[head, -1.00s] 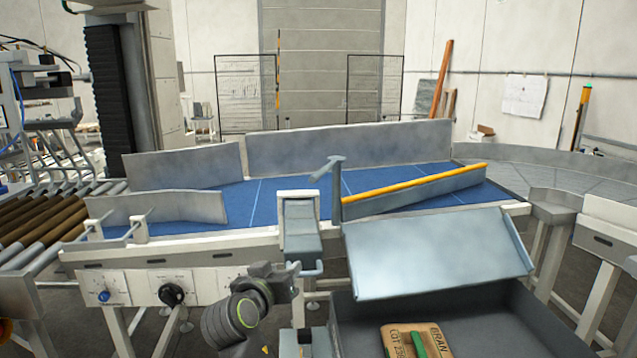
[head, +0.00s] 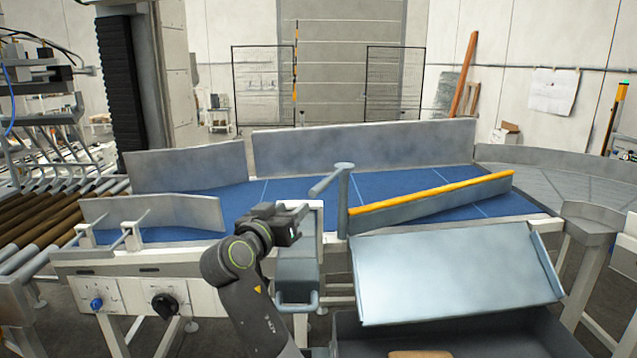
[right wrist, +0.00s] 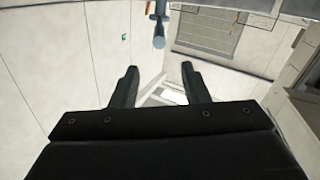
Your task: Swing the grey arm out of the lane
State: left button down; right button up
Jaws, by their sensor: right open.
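The grey arm (head: 455,199), with a yellow strip along its top edge, lies slanted across the blue belt (head: 258,196). Its left end meets an upright grey post (head: 343,205). A short grey lever (head: 325,183) sticks out from the post's top toward the front left. My right gripper (head: 298,222) is raised in front of the belt, below and left of the lever, and apart from it. In the right wrist view its two fingers (right wrist: 159,88) are spread with nothing between them. A blue-grey rounded piece (right wrist: 159,36), probably the lever, shows beyond them. My left gripper is out of view.
A grey box-like bracket (head: 298,272) with a handle stands below the gripper. A sloped metal plate (head: 455,274) is over a dark bin at the right. Metal side walls (head: 365,145) line the belt's far side. Brown rollers (head: 40,230) are at the left.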

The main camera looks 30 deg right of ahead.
aim_at(317, 186)
jog(key=x, duration=0.1)
jog(key=p+x, duration=0.1)
jog(key=x, duration=0.2)
jog(key=shift+d+r+p, duration=0.1)
jog(key=shift+r+p, duration=0.15)
jog(key=shift+p, duration=0.1)
jog(key=p+x, duration=0.4)
jog(key=x, duration=0.5)
jog(key=shift+f, duration=0.2)
jog(key=shift+w+d+f, duration=0.2)
jog(key=shift+w+d, duration=0.15)
jog(key=shift+d, duration=0.2)
jog(key=shift+c, duration=0.3)
grip_shut()
